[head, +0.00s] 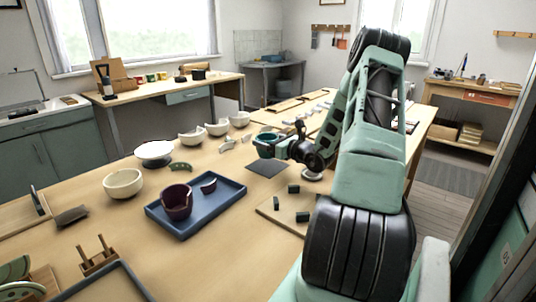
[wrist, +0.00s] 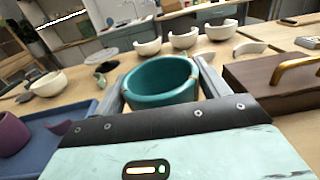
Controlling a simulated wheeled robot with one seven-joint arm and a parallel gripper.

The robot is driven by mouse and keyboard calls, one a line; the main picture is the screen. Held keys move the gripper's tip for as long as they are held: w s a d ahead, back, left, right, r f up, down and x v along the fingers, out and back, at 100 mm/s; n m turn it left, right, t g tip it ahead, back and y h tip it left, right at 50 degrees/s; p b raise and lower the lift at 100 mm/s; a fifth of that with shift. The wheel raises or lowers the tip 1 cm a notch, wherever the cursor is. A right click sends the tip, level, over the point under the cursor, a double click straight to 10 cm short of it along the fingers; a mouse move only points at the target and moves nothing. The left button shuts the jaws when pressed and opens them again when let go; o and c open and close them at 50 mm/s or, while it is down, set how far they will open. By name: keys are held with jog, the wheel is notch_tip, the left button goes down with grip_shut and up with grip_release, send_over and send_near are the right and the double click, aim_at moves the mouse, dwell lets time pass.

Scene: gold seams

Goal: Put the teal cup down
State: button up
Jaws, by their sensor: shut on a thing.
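The teal cup (wrist: 158,84) stands out in the middle of the wrist view, its open rim facing up. My gripper (wrist: 160,72) is shut on it, with one finger along each side. In the head view my gripper (head: 274,142) reaches left from my arm and the teal cup (head: 265,144) shows small at its end. It appears just behind and above a dark square mat (head: 266,168) on the worktable. I cannot tell whether the cup's base touches anything. My fingers hide part of the cup's sides.
A blue tray (head: 222,211) with a broken purple cup (head: 176,203) lies to the left front. Cream bowl pieces (head: 192,138) stand behind. A board (head: 274,216) with small dark blocks lies in front. A brown box with gold handle (wrist: 285,80) is close at right.

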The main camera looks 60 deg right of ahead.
jog(key=shift+f, duration=2)
jog(key=o, duration=0.9)
jog(key=shift+f, duration=0.15)
jog(key=shift+o, duration=0.2)
jog(key=shift+r, duration=0.25)
jog(key=s, duration=0.4)
jog(key=s+a, duration=0.1)
jog(key=s, duration=0.3)
jog(key=s+b, duration=0.1)
jog(key=s, duration=0.3)
jog(key=shift+a+f, duration=0.1)
jog(key=shift+a, duration=0.15)
